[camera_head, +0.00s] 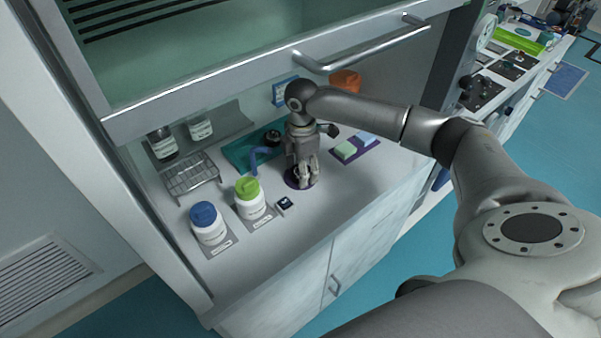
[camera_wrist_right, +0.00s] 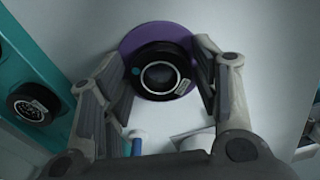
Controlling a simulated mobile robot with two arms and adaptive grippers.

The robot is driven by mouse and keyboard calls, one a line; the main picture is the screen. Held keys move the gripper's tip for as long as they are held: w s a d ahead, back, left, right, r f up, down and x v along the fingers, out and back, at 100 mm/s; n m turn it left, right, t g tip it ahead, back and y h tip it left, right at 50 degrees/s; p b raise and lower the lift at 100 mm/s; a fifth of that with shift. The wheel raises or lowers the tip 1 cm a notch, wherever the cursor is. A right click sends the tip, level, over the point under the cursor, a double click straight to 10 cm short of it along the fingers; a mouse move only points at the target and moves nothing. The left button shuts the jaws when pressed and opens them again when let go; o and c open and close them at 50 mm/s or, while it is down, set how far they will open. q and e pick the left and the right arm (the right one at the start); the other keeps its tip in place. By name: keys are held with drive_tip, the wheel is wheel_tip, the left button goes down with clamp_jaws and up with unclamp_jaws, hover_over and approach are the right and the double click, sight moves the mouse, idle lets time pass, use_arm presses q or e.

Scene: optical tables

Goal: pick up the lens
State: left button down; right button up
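The lens is a round black-rimmed piece with a glassy dark centre (camera_wrist_right: 160,77). It lies on a round purple mat (camera_wrist_right: 133,42) in the right wrist view. My right gripper (camera_wrist_right: 157,65) is over it, with one finger on each side of the rim. The fingers are apart; I cannot tell whether they touch the rim. In the head view my right gripper (camera_head: 303,178) points down at the purple mat (camera_head: 291,179) inside the hood, and it hides the lens there. My left gripper is not in view.
White bottles with blue (camera_head: 208,226) and green (camera_head: 249,198) lids stand left, near a wire rack (camera_head: 190,178). A teal mat (camera_head: 238,152) holds another black round piece (camera_wrist_right: 33,103). The hood's sash handle (camera_head: 370,50) hangs above my arm.

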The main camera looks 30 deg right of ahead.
drive_tip(key=c, duration=0.5)
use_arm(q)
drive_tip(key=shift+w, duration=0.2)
use_arm(e)
drive_tip(key=shift+c, duration=0.4)
